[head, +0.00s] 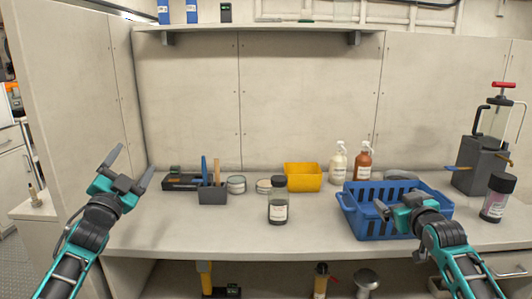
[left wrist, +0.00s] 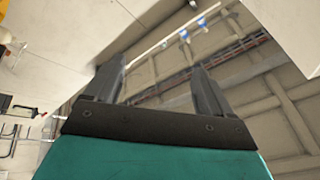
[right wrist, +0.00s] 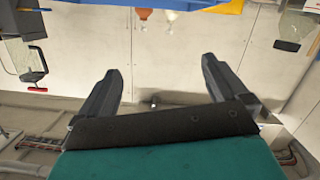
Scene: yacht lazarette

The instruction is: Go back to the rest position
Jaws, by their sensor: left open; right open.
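My left gripper (head: 129,166) is open and empty, raised over the left end of the bench and pointing up and forward. In the left wrist view its two fingers (left wrist: 160,90) stand apart with nothing between them. My right gripper (head: 398,205) shows in front of the blue basket (head: 372,225), overlapping it in the head view. In the right wrist view its fingers (right wrist: 160,88) are wide apart and empty. I cannot tell from the head view how far the right gripper is from the basket.
The bench (head: 230,232) holds a dark-lidded jar (head: 278,207), a yellow bin (head: 303,178), a grey tool holder (head: 212,194), cans (head: 236,184), two spray bottles (head: 364,162), a dark jar (head: 496,198) and a grey pump device (head: 480,165). A shelf (head: 260,26) runs above. The bench's front left is clear.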

